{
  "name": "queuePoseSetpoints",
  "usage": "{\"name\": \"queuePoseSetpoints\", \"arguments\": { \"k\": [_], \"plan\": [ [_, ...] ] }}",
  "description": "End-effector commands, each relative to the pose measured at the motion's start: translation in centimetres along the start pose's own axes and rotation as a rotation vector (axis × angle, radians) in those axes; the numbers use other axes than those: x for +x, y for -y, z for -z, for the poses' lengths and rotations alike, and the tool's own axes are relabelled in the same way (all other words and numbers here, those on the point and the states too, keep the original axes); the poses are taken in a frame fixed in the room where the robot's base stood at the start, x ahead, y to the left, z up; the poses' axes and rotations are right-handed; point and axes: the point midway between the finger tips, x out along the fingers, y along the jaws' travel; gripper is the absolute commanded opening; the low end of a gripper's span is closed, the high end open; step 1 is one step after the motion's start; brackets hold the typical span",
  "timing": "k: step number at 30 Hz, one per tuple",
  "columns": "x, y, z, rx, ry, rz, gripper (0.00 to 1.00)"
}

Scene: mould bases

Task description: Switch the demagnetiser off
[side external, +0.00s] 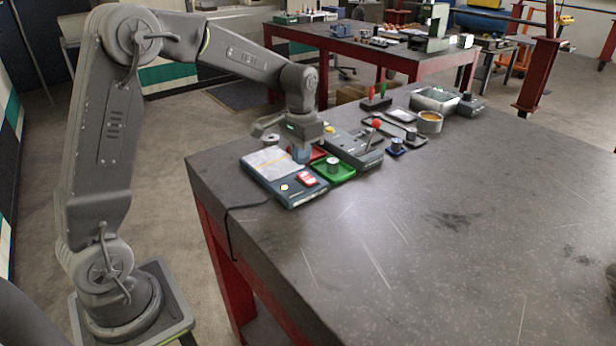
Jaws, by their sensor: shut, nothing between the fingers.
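The demagnetiser (262,178) looks to be the blue-grey box with a pale top plate near the table's left edge. A red switch (307,179) sits on its front right part, with a small white spot beside it. I cannot tell the switch's position at this size. My gripper (301,157) points down over the back right of the box, behind the red switch. It is shut and holds nothing. Whether the fingertips touch anything is unclear.
A green tray (346,171) with a metal cylinder stands right of the box, with a red tray (319,152) behind. A grey unit with a red-knobbed lever (375,124) is beyond. A cable (233,222) hangs over the left edge. The table's front right (450,250) is clear.

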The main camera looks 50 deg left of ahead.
Motion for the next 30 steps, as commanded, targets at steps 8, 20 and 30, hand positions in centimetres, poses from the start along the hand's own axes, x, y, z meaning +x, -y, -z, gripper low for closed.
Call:
{"name": "queuePoseSetpoints", "arguments": {
  "k": [8, 20, 30],
  "plan": [
    [0.2, 0.0, 0.0, 0.000, 0.001, 0.000, 0.00],
    [0.8, 0.0, 0.0, 0.000, 0.001, 0.000, 0.00],
    [1.3, 0.0, 0.0, 0.000, 0.000, 0.000, 0.00]
  ]
}}
